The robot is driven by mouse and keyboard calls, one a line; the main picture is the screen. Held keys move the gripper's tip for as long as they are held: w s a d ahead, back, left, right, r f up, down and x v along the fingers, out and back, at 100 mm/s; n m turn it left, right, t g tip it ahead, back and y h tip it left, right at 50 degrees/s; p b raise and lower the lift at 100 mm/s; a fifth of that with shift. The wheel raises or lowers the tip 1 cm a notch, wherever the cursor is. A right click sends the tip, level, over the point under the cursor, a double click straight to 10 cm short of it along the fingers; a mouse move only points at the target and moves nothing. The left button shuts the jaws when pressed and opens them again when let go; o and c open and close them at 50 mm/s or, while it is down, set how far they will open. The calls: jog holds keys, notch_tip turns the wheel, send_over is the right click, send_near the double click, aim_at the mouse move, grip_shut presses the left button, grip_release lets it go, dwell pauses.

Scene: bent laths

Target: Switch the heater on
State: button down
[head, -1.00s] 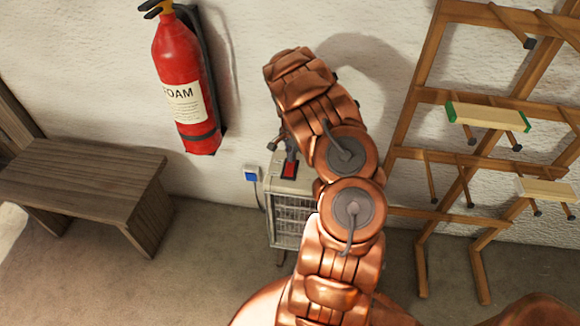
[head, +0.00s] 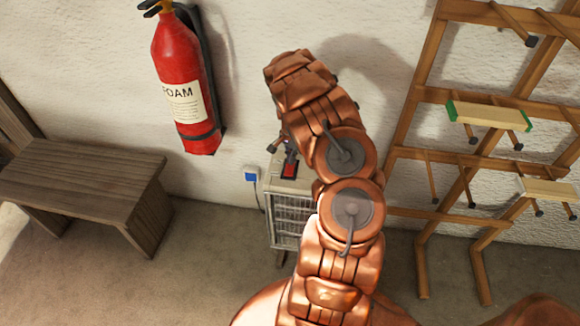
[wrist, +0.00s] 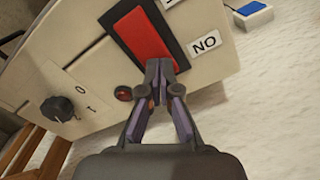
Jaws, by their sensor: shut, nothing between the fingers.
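The heater (head: 291,215) is a pale box with a front grille, standing on the floor by the wall and partly hidden by my arm. A red rocker switch (head: 289,169) in a black frame is on its top. In the wrist view the red switch (wrist: 147,38) is large, beside a label (wrist: 206,42) that reads "NO" in this picture, probably "ON" upside down. My gripper (wrist: 163,68) is shut and empty, its tips at the near end of the switch frame. I cannot tell whether they touch it. My gripper also shows in the head view (head: 289,150), partly hidden.
The heater's top also has a black knob (wrist: 57,108) and a small red lamp (wrist: 123,94). A blue and white socket (head: 251,175) is on the wall. A fire extinguisher (head: 185,85) and wooden bench (head: 90,185) are left; a wooden rack (head: 425,100) is right.

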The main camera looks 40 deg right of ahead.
jog(key=shift+f, duration=0.15)
jog(key=shift+r, duration=3.5)
